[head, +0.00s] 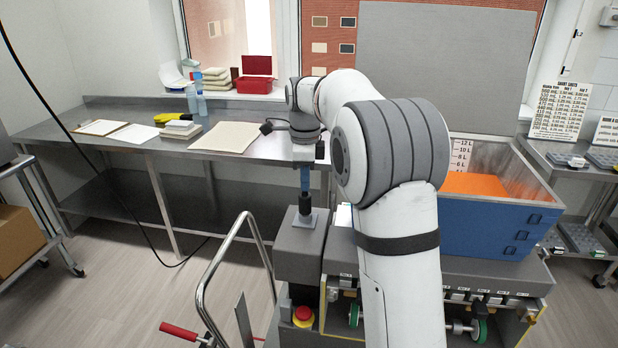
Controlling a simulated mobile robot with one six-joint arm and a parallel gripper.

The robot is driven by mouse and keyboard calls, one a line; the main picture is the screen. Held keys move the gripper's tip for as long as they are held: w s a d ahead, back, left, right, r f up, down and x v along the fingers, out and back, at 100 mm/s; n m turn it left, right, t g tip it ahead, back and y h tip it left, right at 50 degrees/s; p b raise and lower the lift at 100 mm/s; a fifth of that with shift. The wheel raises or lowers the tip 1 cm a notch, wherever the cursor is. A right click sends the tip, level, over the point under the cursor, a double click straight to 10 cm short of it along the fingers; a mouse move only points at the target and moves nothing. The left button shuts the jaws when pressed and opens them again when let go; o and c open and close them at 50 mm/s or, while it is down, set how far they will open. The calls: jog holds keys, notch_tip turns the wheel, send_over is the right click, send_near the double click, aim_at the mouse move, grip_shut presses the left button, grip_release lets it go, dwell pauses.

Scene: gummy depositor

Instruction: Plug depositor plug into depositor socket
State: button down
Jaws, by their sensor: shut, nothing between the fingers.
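My gripper (304,203) points straight down over the grey housing (297,248) on the left of the depositor. Its narrow dark end is shut, with nothing seen held in it. The end is right above or touching a small light square plate (306,221) on top of the housing; I cannot tell which. This plate may be the socket; its opening is not visible. I cannot make out the plug. A black cable (92,170) hangs from the upper left, reaches the floor and runs toward the depositor, where its end is hidden.
A blue hopper (487,231) with orange content stands right of my arm. A red emergency button (303,315) and a bent metal handle (208,292) are at the front. A steel table (130,147) with papers and bottles stands behind.

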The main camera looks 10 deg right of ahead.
aim_at(305, 193)
notch_tip(305, 193, up, 2)
jog(key=shift+r+p, duration=0.25)
jog(key=shift+p, duration=0.55)
notch_tip(305, 193, up, 7)
jog(key=shift+s+r+b, duration=0.2)
jog(key=shift+b, duration=0.1)
jog(key=f+n+p, duration=0.1)
jog(key=n+p, duration=0.1)
jog(key=n, duration=0.1)
jog(key=f+n+p, duration=0.1)
jog(key=n+p, duration=0.1)
jog(key=p, duration=0.1)
jog(key=f+n+p, duration=0.1)
jog(key=n+p, duration=0.2)
jog(key=shift+w+n, duration=0.2)
jog(key=shift+n, duration=0.1)
jog(key=shift+f+n, duration=0.3)
jog(key=shift+f, duration=0.2)
notch_tip(305, 193, down, 6)
jog(key=b, duration=0.4)
jog(key=shift+r+b, duration=0.2)
jog(key=shift+b, duration=0.1)
